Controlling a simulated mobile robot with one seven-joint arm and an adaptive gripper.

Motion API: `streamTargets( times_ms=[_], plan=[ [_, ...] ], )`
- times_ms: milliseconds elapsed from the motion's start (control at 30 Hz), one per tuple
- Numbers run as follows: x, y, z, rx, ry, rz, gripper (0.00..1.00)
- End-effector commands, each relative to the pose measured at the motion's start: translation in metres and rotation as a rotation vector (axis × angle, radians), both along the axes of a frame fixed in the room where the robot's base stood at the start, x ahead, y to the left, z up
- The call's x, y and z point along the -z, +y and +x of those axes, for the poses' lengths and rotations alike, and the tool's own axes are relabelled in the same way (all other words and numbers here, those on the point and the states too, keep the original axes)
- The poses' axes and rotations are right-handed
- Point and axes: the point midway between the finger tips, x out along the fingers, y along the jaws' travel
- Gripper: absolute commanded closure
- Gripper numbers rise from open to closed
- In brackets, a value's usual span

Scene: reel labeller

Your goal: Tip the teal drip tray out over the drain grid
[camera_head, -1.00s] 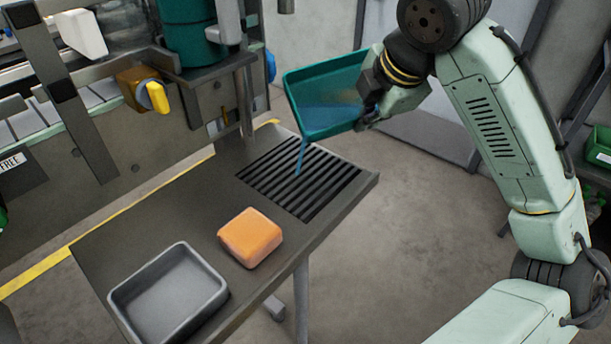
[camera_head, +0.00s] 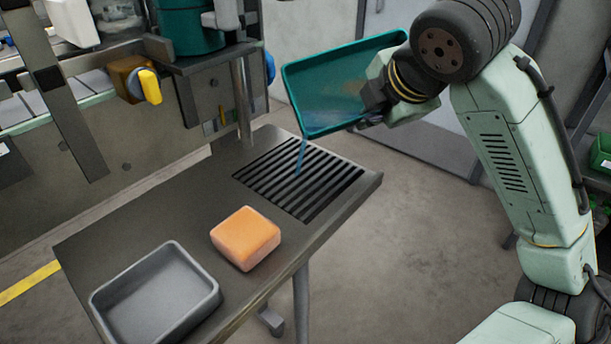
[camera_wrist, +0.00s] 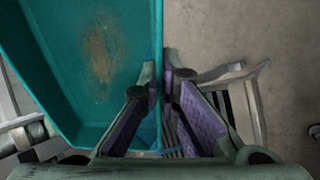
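The teal drip tray (camera_head: 338,88) is held in the air above the drain grid (camera_head: 302,178), tilted steeply with its inside facing the head camera. A thin bluish stream (camera_head: 300,155) runs from its lower left corner down onto the grid. My gripper (camera_head: 374,104) is at the tray's right side. In the wrist view my gripper (camera_wrist: 166,88) has its fingers on either side of the tray's wall, shut on it. The tray (camera_wrist: 85,60) there shows a brownish stain on its inner floor.
The grid is set in a grey table. An orange block (camera_head: 246,238) and an empty-looking grey bin (camera_head: 155,296) stand on the table's near part. The labelling machine, with a yellow knob (camera_head: 150,87), is behind left. Floor is open to the right.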

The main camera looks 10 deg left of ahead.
Motion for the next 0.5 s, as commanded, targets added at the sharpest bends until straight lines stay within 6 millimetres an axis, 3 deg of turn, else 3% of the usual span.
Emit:
streamTargets(
  times_ms=[167,500],
  plan=[
    [0.0071,0.0001,-0.0022,-0.001,-0.085,0.011,1.00],
    [-0.0010,-0.0004,-0.0030,0.000,-0.118,0.015,1.00]
  ],
)
